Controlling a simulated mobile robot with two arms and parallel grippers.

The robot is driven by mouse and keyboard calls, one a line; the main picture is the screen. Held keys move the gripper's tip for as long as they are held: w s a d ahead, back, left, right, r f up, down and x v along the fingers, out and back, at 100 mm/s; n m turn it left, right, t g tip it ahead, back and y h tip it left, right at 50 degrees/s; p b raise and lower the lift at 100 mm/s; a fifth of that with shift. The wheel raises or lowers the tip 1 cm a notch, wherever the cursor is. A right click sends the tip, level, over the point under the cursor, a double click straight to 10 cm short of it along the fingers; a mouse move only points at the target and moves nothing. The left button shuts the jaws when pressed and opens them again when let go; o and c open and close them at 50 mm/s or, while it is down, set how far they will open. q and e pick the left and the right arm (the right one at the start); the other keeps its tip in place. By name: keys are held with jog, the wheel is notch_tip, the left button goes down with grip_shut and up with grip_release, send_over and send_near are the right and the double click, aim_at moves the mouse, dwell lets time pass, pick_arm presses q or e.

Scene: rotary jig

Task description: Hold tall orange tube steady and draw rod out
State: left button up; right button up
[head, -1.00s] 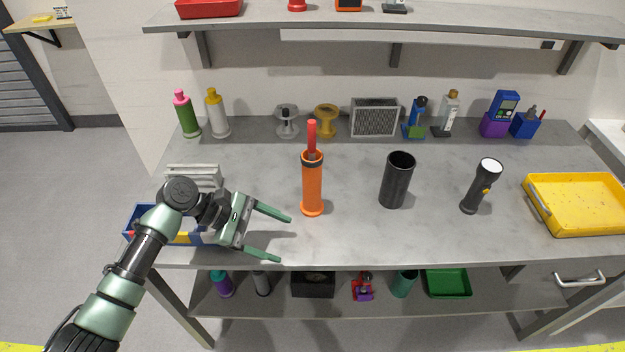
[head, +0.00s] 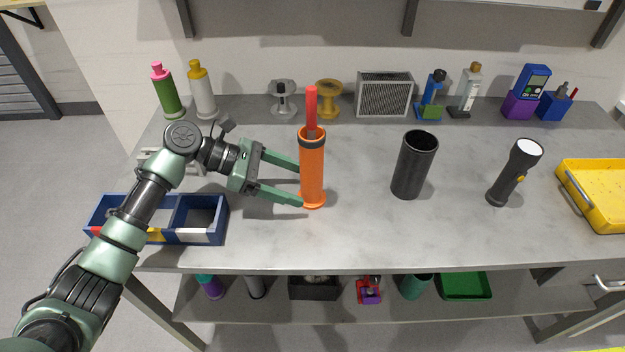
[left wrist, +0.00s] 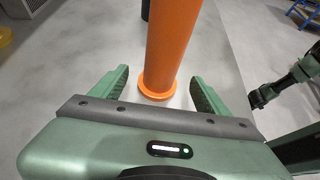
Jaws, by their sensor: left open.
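The tall orange tube (head: 312,172) stands upright on the grey bench, with a dark band near its top. The red rod (head: 311,108) sticks up out of its mouth. My left gripper (head: 300,186) is open and comes in from the left, its two green fingertips at the tube's near side. In the left wrist view the tube (left wrist: 170,45) rises between the open fingers (left wrist: 158,90), with a gap to each finger. The rod is not seen there. My right gripper is not seen; a green and black arm part shows at the right edge of the wrist view.
A black cup (head: 413,165) and a flashlight (head: 514,172) stand right of the tube. A yellow tray (head: 600,205) is at the far right. A blue divided bin (head: 215,238) lies below my left arm. A yellow spool (head: 328,98) and a grey spool (head: 284,98) stand behind.

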aim_at(307, 187)
pick_arm(q)
jog(key=shift+p+x, duration=0.8)
jog(key=shift+x, duration=0.25)
jog(key=shift+d, duration=0.45)
jog(key=shift+d+f, duration=0.35)
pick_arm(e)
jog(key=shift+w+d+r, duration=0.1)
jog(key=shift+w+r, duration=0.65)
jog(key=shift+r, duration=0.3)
